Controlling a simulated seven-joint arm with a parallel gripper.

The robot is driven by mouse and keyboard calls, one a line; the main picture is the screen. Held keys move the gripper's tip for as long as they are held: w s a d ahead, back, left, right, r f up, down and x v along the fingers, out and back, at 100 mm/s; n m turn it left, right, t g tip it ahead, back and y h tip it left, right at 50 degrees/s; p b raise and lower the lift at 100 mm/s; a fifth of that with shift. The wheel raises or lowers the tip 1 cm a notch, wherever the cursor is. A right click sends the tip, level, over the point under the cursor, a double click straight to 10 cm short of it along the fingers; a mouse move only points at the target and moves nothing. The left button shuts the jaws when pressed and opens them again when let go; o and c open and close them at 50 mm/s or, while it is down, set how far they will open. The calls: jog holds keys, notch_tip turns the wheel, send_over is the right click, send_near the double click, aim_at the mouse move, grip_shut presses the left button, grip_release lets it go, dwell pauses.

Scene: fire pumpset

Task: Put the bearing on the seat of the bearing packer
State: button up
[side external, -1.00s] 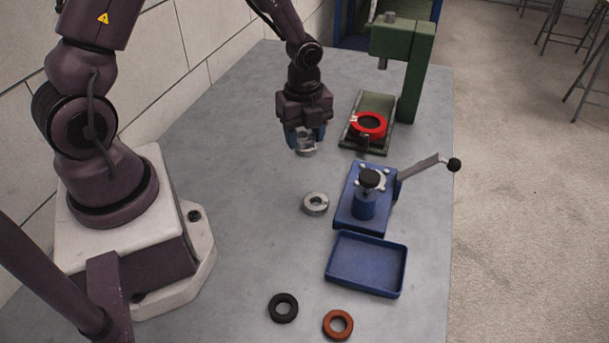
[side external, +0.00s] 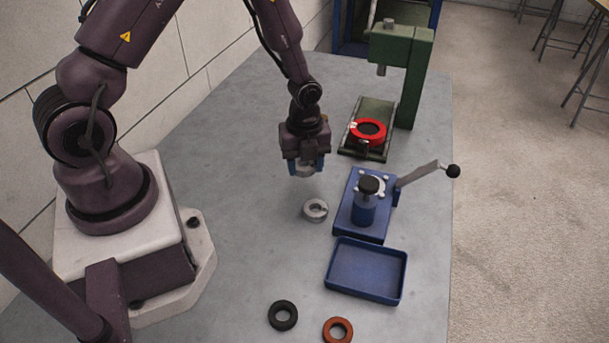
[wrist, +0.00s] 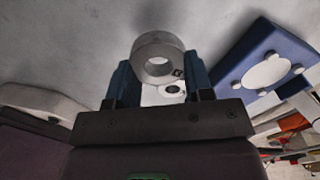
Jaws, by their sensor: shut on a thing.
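My gripper (side external: 305,166) is shut on a grey metal ring, the bearing (side external: 304,171), and holds it above the table. In the wrist view the bearing (wrist: 157,57) sits between the two blue fingers, with a small dark mark on its rim. The bearing packer (side external: 365,207) is a blue block with a black-topped post and a lever ending in a black knob. It stands to the right of my gripper and apart from it. The wrist view shows the packer's blue plate (wrist: 250,48) with a pale round disc and several bolts.
A second grey ring (side external: 315,210) lies on the table between my gripper and the packer. A blue tray (side external: 400,272), a black ring (side external: 272,316) and an orange ring (side external: 327,330) are in front. A green press (side external: 413,80) with a red ring (side external: 368,142) stands behind.

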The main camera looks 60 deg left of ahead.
jog(key=shift+f, duration=1.8)
jog(key=shift+f, duration=0.2)
jog(key=o, duration=1)
jog(key=shift+c, duration=0.2)
notch_tip(320, 180, up, 13)
notch_tip(320, 180, up, 14)
jog(key=n+t+y, duration=0.1)
jog(key=n+t, duration=0.1)
jog(key=n, duration=0.7)
send_over(305, 185)
jog(key=s+d, duration=0.2)
jog(key=s, duration=0.3)
jog(key=s+r+n, duration=0.1)
jog(key=s+d+r+n+t, duration=0.1)
jog(key=r+n, duration=0.1)
jog(key=s+r+n, duration=0.1)
jog(key=n, duration=0.1)
jog(key=shift+s+d+r+t, duration=0.2)
jog(key=shift+s+d+t, duration=0.1)
jog(key=shift+d+t, duration=0.1)
jog(key=shift+o, duration=0.4)
jog(key=s+d+r+n+t+h, duration=0.1)
jog(key=s+d+r+n, duration=0.1)
jog(key=s+n, duration=0.4)
jog(key=shift+r+n+t, duration=0.4)
jog(key=shift+r+n, duration=0.1)
jog(key=shift+r, duration=0.3)
